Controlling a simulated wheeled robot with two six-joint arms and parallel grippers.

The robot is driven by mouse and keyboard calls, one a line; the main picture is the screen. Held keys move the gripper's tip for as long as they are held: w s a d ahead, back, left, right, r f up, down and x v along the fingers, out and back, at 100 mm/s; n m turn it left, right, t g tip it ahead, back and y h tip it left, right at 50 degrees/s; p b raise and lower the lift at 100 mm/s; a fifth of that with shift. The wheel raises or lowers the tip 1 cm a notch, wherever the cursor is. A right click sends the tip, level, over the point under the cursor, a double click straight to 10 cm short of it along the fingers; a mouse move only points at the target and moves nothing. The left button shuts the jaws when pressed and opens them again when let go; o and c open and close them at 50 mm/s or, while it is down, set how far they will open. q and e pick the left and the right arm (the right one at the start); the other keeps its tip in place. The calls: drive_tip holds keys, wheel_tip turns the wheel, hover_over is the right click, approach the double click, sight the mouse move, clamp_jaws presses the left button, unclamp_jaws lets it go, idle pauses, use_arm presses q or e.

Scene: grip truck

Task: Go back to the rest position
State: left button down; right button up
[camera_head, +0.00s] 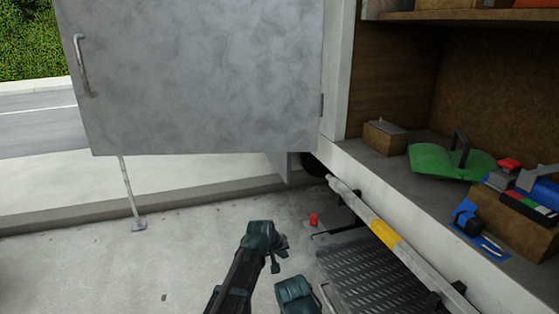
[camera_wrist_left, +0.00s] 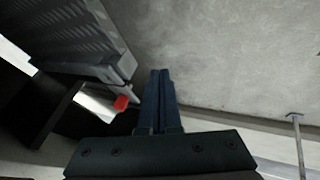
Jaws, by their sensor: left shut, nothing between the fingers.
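My left gripper (camera_head: 276,265) hangs low over the pavement, in front of the truck and left of its metal step. It holds nothing. In the left wrist view its two dark fingers (camera_wrist_left: 155,100) are together, with bare pavement beyond their tips. Another dark part of my own arms shows at the bottom of the head view. No right gripper can be made out.
An open grey truck door (camera_head: 200,75) hangs at the upper left. A ribbed step (camera_head: 370,270), a bar with a yellow band (camera_head: 385,234) and a red piece (camera_head: 314,219) are to the right. Pavement at left is clear.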

use_arm(q)
drive_tip(key=s+a+f+m+g+y, duration=0.1)
drive_tip(key=s+a+f+g+y, duration=0.1)
drive_tip(key=s+a, duration=0.9)
drive_tip(key=s+a+f+m+g+y, duration=0.1)
drive_tip(key=s+a+f+g, duration=0.15)
drive_tip(key=s+a, duration=0.9)
drive_tip(key=s+d+r+m+g+y, duration=0.1)
drive_tip(key=s+d+m, duration=0.1)
drive_tip(key=s+d, duration=0.35)
drive_tip(key=s+d+r+m+y, duration=0.1)
drive_tip(key=s+d+m, duration=0.15)
drive_tip(key=d, duration=0.65)
wheel_tip(320, 180, up, 34)
drive_tip(key=p, duration=3.5)
drive_tip(key=shift+a+n, duration=0.35)
